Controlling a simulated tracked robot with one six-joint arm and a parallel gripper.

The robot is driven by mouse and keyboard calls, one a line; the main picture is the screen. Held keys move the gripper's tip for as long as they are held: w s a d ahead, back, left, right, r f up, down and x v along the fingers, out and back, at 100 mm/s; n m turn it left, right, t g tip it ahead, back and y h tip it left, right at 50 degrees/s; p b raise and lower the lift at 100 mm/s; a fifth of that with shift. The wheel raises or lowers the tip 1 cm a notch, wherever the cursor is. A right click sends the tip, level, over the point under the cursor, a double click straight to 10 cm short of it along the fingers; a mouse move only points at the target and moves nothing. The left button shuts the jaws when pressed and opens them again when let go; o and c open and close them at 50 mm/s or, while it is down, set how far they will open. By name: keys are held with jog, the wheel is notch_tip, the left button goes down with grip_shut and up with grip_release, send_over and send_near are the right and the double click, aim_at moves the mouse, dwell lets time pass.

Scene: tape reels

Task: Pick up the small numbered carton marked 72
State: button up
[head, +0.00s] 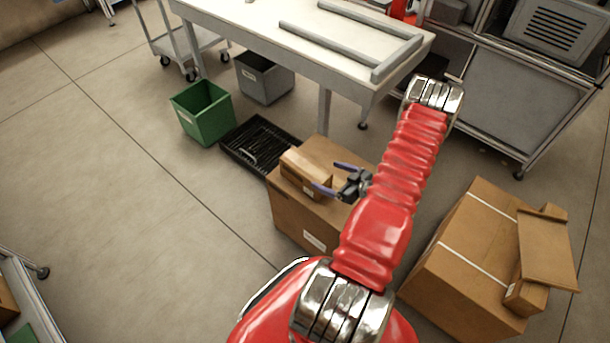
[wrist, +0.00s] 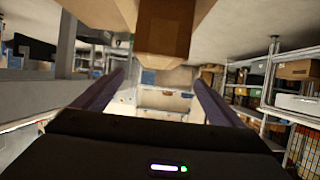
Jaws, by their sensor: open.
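A small brown carton (head: 303,172) lies on top of a larger cardboard box (head: 287,218) near the middle of the head view. Its label is too small to read, so I cannot confirm a 72. My gripper (head: 331,177) is open beside the carton's right end, with its two purple fingers spread. I cannot tell whether a finger touches the carton. In the wrist view, the open fingers of my gripper (wrist: 160,80) stand apart with a brown cardboard shape (wrist: 166,30) above and between them. No number shows there.
A black ribbed tray (head: 258,146), a green bin (head: 203,111) and a grey bin (head: 264,77) stand behind the box. A white-topped table (head: 240,18) is at the back. A large taped carton (head: 462,250) with smaller cardboard pieces on it stands right.

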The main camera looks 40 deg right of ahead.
aim_at(306, 166)
jog(key=x, duration=0.7)
jog(key=shift+w, duration=0.15)
jog(key=shift+w+f, duration=0.15)
jog(key=shift+w, duration=0.1)
jog(key=shift+d+x, duration=0.1)
jog(key=shift+x, duration=1.2)
jog(key=shift+d+x, duration=0.15)
jog(key=shift+x, duration=1.15)
jog(key=c, duration=2)
jog(key=shift+c, duration=0.2)
jog(key=shift+r, duration=5.05)
